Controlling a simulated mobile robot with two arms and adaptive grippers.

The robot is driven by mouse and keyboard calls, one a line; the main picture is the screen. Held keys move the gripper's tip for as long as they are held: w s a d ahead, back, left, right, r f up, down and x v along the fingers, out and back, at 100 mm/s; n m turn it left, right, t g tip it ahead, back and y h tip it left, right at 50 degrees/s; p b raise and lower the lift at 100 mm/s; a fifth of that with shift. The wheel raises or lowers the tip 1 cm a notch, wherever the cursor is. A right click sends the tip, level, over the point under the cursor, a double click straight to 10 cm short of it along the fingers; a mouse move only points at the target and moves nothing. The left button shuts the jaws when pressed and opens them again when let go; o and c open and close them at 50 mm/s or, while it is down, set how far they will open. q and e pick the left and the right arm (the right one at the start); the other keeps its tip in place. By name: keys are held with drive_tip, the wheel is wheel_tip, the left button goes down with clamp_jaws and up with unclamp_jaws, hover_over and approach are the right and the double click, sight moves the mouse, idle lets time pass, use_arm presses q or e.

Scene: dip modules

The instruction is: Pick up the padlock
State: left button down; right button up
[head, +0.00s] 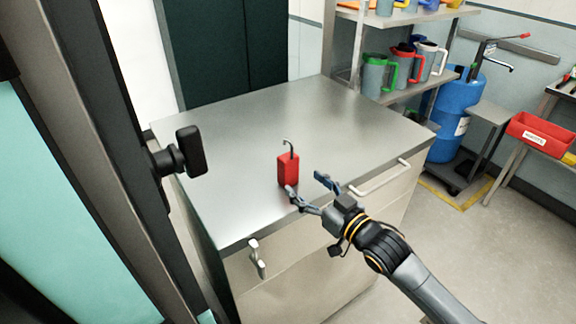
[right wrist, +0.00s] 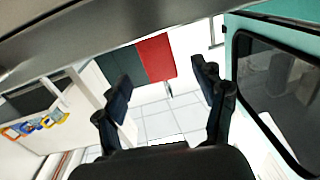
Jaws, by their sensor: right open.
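The padlock (head: 288,170) has a red block-shaped body with a thin, dark hooked shackle on top. It stands upright on the metal top of a cabinet, near its front edge. My right gripper (head: 306,183) is open, with its fingers apart just right of the padlock's lower part. One fingertip overlaps the padlock's lower right edge in the head view; I cannot tell if they touch. In the right wrist view, the open fingers (right wrist: 162,82) have nothing between them that is clearly held. My left gripper is not in view.
The cabinet top (head: 330,115) is otherwise clear. Its front has bar handles (head: 380,178). A dark post with a black handle (head: 188,152) stands at left. Shelves with colored jugs (head: 375,75), a blue drum (head: 452,110) and a red bin (head: 540,134) are at right.

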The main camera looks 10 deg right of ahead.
sight(293, 173)
drive_tip(key=shift+x, duration=1.25)
drive_tip(key=shift+w+a, duration=0.1)
drive_tip(key=shift+w, duration=0.15)
drive_tip(key=p+x, duration=0.1)
drive_tip(key=x, duration=0.4)
drive_tip(key=shift+f+p, duration=0.25)
drive_tip(key=shift+p, duration=0.15)
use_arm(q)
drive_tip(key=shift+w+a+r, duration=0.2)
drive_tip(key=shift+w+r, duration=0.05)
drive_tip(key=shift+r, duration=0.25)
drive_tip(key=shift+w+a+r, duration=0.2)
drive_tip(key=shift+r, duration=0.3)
use_arm(e)
drive_tip(key=shift+c, duration=0.2)
drive_tip(key=c, duration=1.3)
drive_tip(key=shift+r, duration=0.1)
